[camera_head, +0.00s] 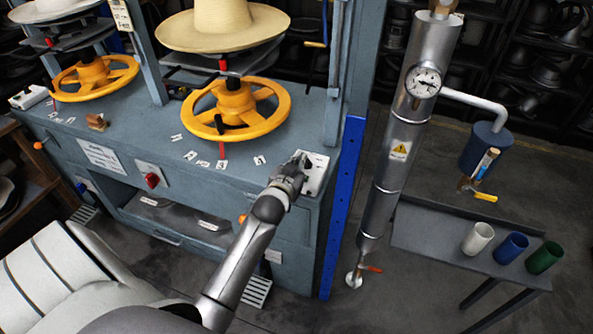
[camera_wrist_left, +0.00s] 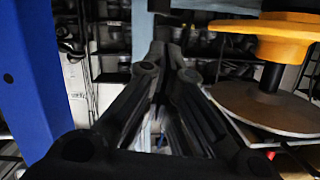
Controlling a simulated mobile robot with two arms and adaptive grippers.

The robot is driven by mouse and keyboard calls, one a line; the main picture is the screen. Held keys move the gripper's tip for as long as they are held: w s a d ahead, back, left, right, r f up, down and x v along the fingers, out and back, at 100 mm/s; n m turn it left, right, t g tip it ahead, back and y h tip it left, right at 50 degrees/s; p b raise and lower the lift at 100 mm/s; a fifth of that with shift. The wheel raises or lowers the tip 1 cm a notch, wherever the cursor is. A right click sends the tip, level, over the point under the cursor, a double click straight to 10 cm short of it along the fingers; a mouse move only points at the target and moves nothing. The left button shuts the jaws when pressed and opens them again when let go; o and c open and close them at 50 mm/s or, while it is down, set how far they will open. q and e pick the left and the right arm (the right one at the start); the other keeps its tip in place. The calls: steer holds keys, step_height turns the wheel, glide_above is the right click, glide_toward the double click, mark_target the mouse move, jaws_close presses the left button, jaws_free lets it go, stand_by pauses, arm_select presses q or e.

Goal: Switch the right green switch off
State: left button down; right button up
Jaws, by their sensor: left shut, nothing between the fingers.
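A white switch box (camera_head: 316,174) sits at the right end of the blue-grey press table. My left gripper (camera_head: 300,160) is over its left part, with the fingers at or just above the box. I cannot tell whether they touch it. The green switch cannot be made out, as the gripper covers part of the box. In the left wrist view the dark fingers (camera_wrist_left: 162,62) are shut together with nothing between them. No switch shows clearly there. My right gripper is not in view.
A yellow handwheel (camera_head: 237,108) under a straw hat (camera_head: 222,25) stands left of the gripper. A blue post (camera_head: 342,205) and a steel cylinder (camera_head: 408,125) with a gauge stand to the right. A red knob (camera_head: 152,181) is on the table's front.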

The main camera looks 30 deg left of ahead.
arm_select(q)
steer(key=shift+s+a+f, duration=0.1)
steer(key=shift+a+f, duration=0.05)
steer(key=shift+f, duration=0.85)
steer(key=shift+s+a+f, duration=0.1)
steer(key=shift+a+f, duration=0.05)
steer(key=shift+f, duration=0.85)
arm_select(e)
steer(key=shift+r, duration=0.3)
arm_select(q)
steer(key=shift+w, duration=0.1)
steer(key=shift+f, duration=0.1)
steer(key=shift+a+f+n+h+p, duration=0.25)
steer(key=shift+f+n+h+p, duration=0.1)
steer(key=shift+n, duration=0.15)
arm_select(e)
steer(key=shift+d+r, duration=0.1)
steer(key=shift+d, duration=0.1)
arm_select(q)
steer(key=shift+r, duration=0.1)
steer(key=shift+r, duration=0.2)
steer(key=s+d+r+p, duration=0.1)
steer(key=s+r, duration=0.5)
steer(key=s, duration=0.3)
steer(key=shift+s+d, duration=0.15)
steer(key=shift+s, duration=0.25)
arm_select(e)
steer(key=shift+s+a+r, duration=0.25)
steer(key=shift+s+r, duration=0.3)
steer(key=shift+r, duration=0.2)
